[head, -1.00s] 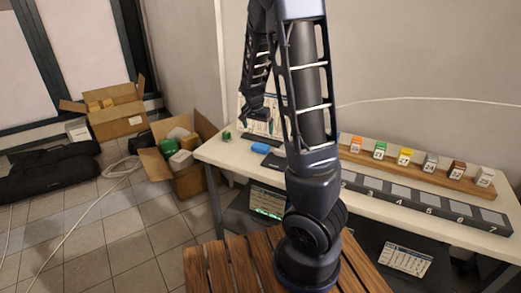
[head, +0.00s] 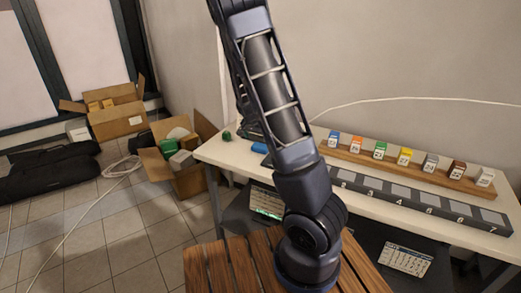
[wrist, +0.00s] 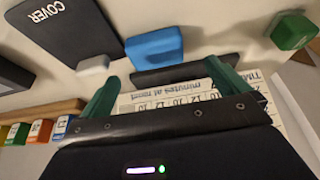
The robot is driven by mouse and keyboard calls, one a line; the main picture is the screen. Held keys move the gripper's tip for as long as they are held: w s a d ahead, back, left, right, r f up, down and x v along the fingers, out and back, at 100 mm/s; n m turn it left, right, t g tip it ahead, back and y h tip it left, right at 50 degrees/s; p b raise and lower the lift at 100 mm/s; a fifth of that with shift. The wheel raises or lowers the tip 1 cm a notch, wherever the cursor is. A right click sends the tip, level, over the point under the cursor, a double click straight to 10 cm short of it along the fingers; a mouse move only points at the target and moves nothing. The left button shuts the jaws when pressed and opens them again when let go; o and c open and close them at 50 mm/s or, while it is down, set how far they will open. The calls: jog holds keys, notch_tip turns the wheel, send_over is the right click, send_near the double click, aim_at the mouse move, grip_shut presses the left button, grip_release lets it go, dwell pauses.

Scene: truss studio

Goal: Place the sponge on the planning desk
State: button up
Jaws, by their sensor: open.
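The planning desk, a white table (head: 225,157), stands against the wall. A blue block (head: 260,147) lies near its left end; the wrist view shows it too (wrist: 155,47), just beyond my fingertips. I cannot tell for sure whether this block is the sponge. A green block (head: 227,135) sits at the desk's left corner and also shows at the upper right of the wrist view (wrist: 293,32). My gripper (wrist: 162,72) is open above the desk's left end, its green fingers spread, a printed sheet (wrist: 170,98) showing between them. In the head view my arm largely hides it.
A dark panel marked COVER (wrist: 62,25) lies left of the blue block. A wooden rail (head: 400,165) of coloured blocks runs along the back of the desk, with a dark numbered strip (head: 420,203) in front. Open cardboard boxes (head: 190,180) stand on the floor at left.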

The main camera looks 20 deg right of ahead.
aim_at(260, 145)
jog(key=shift+s+x, duration=0.1)
jog(key=shift+x, duration=1.25)
jog(key=shift+s+x, duration=0.15)
jog(key=shift+x, duration=1.15)
jog(key=shift+d, duration=0.15)
jog(key=shift+c, duration=0.4)
jog(key=c, duration=1)
notch_tip(260, 145, up, 20)
